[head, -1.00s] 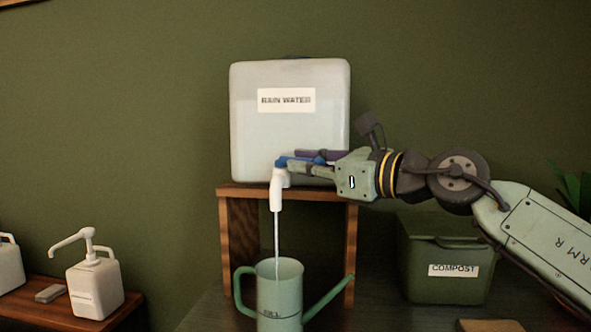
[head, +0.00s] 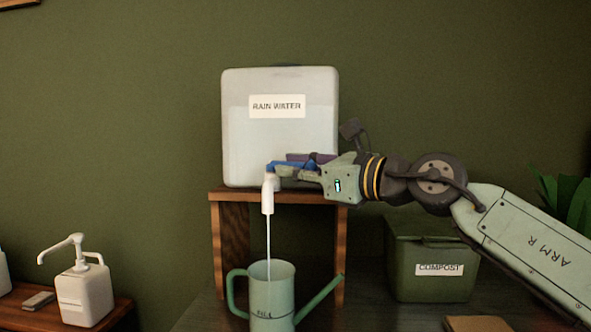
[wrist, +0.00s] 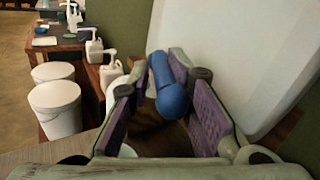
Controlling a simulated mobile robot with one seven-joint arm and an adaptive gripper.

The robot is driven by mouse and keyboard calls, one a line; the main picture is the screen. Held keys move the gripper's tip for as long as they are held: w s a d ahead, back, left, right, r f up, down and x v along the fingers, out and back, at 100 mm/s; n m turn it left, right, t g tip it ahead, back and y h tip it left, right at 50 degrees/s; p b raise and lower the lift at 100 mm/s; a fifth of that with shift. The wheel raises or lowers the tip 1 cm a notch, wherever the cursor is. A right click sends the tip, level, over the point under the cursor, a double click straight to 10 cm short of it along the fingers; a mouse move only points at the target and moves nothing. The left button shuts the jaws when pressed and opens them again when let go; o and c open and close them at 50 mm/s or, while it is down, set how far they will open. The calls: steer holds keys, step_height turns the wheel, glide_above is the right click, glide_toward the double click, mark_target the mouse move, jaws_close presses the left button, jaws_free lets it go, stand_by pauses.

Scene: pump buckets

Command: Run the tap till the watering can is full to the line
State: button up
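The white rain water tank (head: 240,140) stands on a wooden stand, its water level showing faintly through the wall. Its white tap spout (head: 268,196) points down, and a thin stream of water runs from it into the green watering can (head: 285,297) below. A line and a fill label mark the can's front; the water level inside is hidden. The blue tap lever (head: 279,166) lies between my gripper's fingers (head: 293,166).
A green compost bin (head: 425,275) stands right of the stand (head: 342,240), under my arm. A white pump bottle (head: 84,295) and a small grey block (head: 39,301) are on a low wooden shelf at left. White buckets (wrist: 55,108) show in the wrist view.

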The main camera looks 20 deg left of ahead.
steer(key=shift+o, duration=0.6)
steer(key=shift+r, duration=0.2)
steer(key=shift+d, duration=0.1)
steer(key=shift+f, duration=0.1)
steer(key=shift+d, duration=0.1)
steer(key=v, duration=1.2)
steer(key=shift+s, duration=0.1)
steer(key=shift+c, duration=0.4)
